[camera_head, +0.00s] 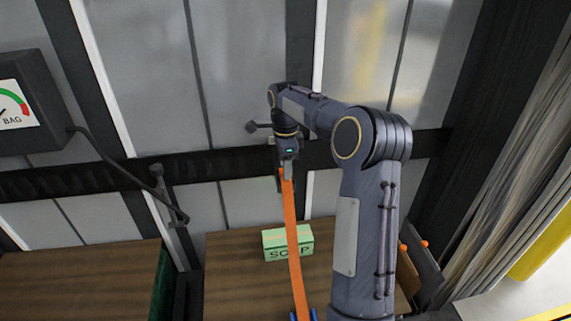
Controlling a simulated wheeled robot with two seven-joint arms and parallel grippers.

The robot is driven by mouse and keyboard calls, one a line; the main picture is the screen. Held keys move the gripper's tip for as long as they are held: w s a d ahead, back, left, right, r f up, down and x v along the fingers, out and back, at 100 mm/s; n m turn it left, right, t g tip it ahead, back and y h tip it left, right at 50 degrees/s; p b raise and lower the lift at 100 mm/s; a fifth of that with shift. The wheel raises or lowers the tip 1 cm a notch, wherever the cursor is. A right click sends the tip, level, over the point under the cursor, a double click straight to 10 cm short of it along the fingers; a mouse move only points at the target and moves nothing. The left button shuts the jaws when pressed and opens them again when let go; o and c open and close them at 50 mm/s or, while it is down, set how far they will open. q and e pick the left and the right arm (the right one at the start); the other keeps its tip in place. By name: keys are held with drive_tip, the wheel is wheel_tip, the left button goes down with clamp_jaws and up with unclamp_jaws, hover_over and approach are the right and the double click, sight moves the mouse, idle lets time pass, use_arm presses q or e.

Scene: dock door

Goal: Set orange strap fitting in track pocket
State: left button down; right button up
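The orange strap (291,225) rises from the bottom edge of the head view to the fingertips of my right gripper (287,172). The gripper points down in front of the wall, with its narrow fingers close together at the strap's upper end. It appears shut on the strap's fitting, which the fingers mostly hide. The black track (105,179) runs across the wall behind the gripper. The pocket behind the gripper cannot be made out, and I cannot tell whether the fitting touches the track. My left gripper is not in view.
A green box marked SOUP (273,246) stands on a wooden crate top (235,275), behind the strap. Another wooden top (75,285) is at the lower left. A gauge box (30,105) with a cable hangs at left. A pleated curtain (520,190) is at right.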

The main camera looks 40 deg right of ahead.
drive_tip(key=shift+r, duration=0.1)
wheel_tip(320, 180, up, 12)
drive_tip(key=s+a+r+n+t, duration=0.2)
drive_tip(key=s+a+r+n, duration=0.1)
drive_tip(key=s+a+n, duration=0.35)
drive_tip(key=s+a+f+n+t+y, duration=0.1)
drive_tip(key=s+a+f+n+y, duration=0.1)
drive_tip(key=s+a+f+n, duration=0.4)
drive_tip(key=s+a+f+n+t+y, duration=0.1)
drive_tip(key=s+a+f+n, duration=0.5)
drive_tip(key=s, duration=1)
drive_tip(key=a+n+t, duration=0.1)
drive_tip(key=a+n, duration=0.2)
drive_tip(key=a, duration=0.1)
drive_tip(key=shift+a+n+t+y+p, duration=0.3)
drive_tip(key=shift+a+n+y+p, duration=0.05)
drive_tip(key=shift+y, duration=0.05)
drive_tip(key=shift+s, duration=0.1)
